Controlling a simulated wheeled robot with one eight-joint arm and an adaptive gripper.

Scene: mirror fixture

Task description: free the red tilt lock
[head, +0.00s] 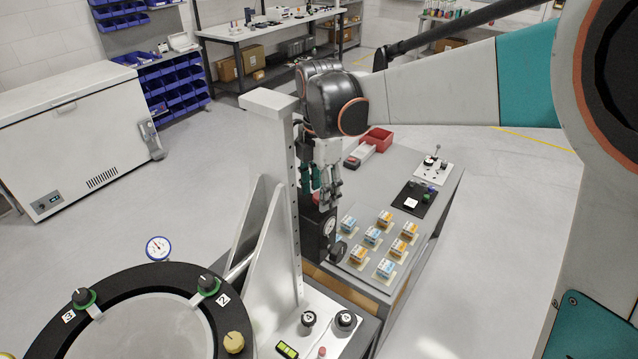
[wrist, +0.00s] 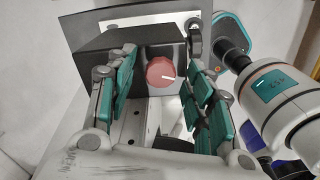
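The red tilt lock is a round red knob (wrist: 161,72) with a white line, on the front of a black block (wrist: 110,55) in the wrist view. My gripper (wrist: 160,82) is open, its teal-padded fingers to the left and right of the knob with visible gaps. I cannot tell how far the fingertips reach along the knob. In the head view my gripper (head: 326,190) points down beside the grey upright (head: 290,180), above the black block (head: 314,238). A small patch of red shows beside the fingers, mostly hidden there.
A black mirror ring (head: 110,283) with numbered knobs fills the lower left. A dial gauge (head: 158,248) stands behind it. Dark knobs (head: 345,320) and a green level (head: 287,350) sit on the base plate. Small boxes (head: 372,236) and a red bin (head: 377,138) occupy the grey table.

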